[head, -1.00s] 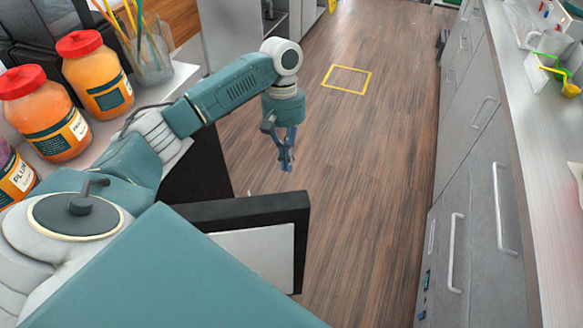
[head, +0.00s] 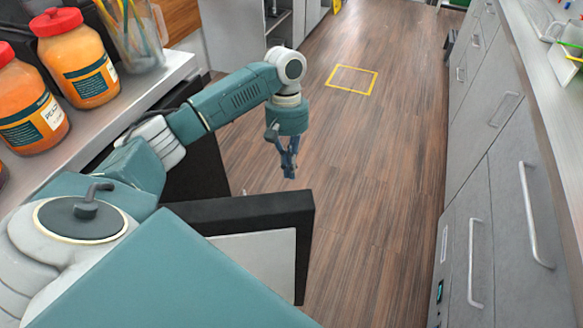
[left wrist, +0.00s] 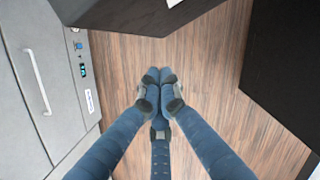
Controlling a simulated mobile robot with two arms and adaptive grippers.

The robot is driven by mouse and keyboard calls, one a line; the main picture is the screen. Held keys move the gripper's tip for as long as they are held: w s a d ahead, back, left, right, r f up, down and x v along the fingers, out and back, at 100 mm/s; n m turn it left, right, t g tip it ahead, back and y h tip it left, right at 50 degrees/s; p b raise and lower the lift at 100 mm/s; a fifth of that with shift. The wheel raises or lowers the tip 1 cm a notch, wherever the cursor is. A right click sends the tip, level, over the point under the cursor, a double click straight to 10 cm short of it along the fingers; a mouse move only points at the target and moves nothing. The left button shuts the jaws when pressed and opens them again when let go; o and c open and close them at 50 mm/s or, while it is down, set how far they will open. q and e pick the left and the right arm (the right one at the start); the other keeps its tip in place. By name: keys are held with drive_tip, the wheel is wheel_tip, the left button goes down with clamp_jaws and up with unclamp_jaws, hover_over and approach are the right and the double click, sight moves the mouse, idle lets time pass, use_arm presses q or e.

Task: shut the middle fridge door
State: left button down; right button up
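An open door with a thick black edge (head: 250,207) and a pale inner panel (head: 265,255) stands out from under the left counter. I take it for a fridge door; its left part is hidden behind my arm. A second dark panel (head: 197,172) lies beyond it, and I cannot tell which is the middle door. My left gripper (head: 289,170) hangs fingers down above the floor, beyond the near door and apart from it. In the left wrist view the fingertips (left wrist: 160,76) meet with nothing between them; dark panels show at the top (left wrist: 140,14) and right (left wrist: 290,70). My right gripper is out of view.
The left counter (head: 172,80) carries orange jars (head: 78,62) and a cup of sticks (head: 135,35). Grey cabinet fronts with handles (head: 530,215) line the right side; a cabinet front (left wrist: 30,110) also shows in the left wrist view. The wooden floor (head: 370,160) between is clear, with a yellow square outline (head: 352,80).

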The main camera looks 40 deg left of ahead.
use_arm(q)
drive_tip(key=s+d+f+p, duration=0.1)
drive_tip(key=s+d+f, duration=0.3)
drive_tip(key=f, duration=0.5)
drive_tip(key=shift+s+d+p, duration=0.15)
drive_tip(key=shift+s+p, duration=0.15)
drive_tip(key=shift+p, duration=0.1)
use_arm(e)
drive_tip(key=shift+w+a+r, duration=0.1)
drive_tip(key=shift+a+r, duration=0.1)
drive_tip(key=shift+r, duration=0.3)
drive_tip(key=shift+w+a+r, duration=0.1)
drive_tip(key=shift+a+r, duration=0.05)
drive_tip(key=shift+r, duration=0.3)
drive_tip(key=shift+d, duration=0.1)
use_arm(q)
drive_tip(key=shift+d+r, duration=0.1)
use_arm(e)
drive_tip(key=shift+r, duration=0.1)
